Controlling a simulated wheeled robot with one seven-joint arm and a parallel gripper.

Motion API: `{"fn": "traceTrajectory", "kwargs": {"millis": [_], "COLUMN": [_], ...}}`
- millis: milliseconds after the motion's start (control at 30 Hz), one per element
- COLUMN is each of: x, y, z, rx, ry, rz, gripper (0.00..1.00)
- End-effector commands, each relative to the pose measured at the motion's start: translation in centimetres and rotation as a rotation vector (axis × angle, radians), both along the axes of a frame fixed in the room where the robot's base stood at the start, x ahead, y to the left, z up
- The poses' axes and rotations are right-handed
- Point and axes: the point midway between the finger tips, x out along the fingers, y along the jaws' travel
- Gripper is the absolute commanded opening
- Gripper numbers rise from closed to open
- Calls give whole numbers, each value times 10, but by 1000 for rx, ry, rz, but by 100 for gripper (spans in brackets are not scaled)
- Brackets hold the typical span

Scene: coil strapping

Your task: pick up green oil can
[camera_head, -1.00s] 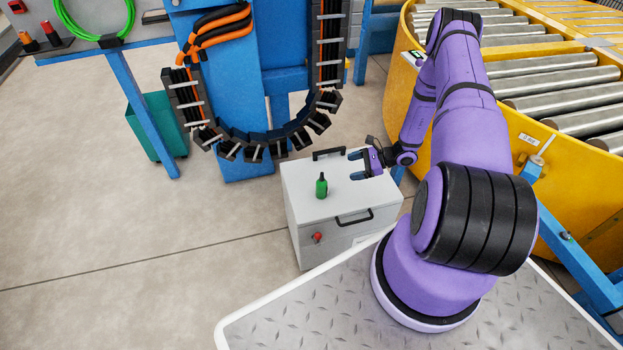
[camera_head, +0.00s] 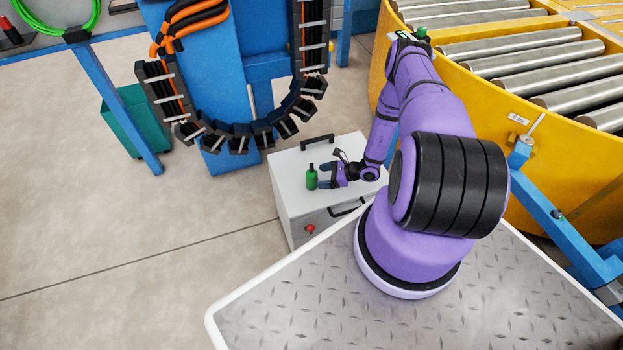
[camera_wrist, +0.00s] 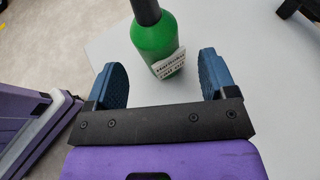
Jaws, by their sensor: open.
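The green oil can (camera_head: 311,179) with a dark spout stands upright on top of a light grey cabinet (camera_head: 292,166), near its left side. In the wrist view the oil can (camera_wrist: 155,45) shows a white label and sits just beyond the fingertips, roughly centred between them. My gripper (camera_head: 325,176) is right beside the can, on its right in the head view. In the wrist view my gripper (camera_wrist: 162,75) has its two blue fingers spread wide with nothing between them.
A yellow roller conveyor (camera_head: 470,90) is at the right. Open floor lies to the left.

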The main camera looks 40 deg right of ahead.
Motion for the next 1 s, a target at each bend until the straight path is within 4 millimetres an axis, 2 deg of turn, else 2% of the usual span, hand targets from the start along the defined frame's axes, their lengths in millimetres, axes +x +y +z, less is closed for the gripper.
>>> {"fn": "traceTrajectory", "kwargs": {"millis": [433,667,700,967,1000], "x": [30,32,32,32,32], "y": [34,36,36,36,36], "z": [-18,-19,-19,-19,-18], "rx": [0,0,0,-1,0], "ry": [0,0,0,-1,-1], "rz": [2,0,0,0,0], "gripper": [78,78,76,16,15]}}
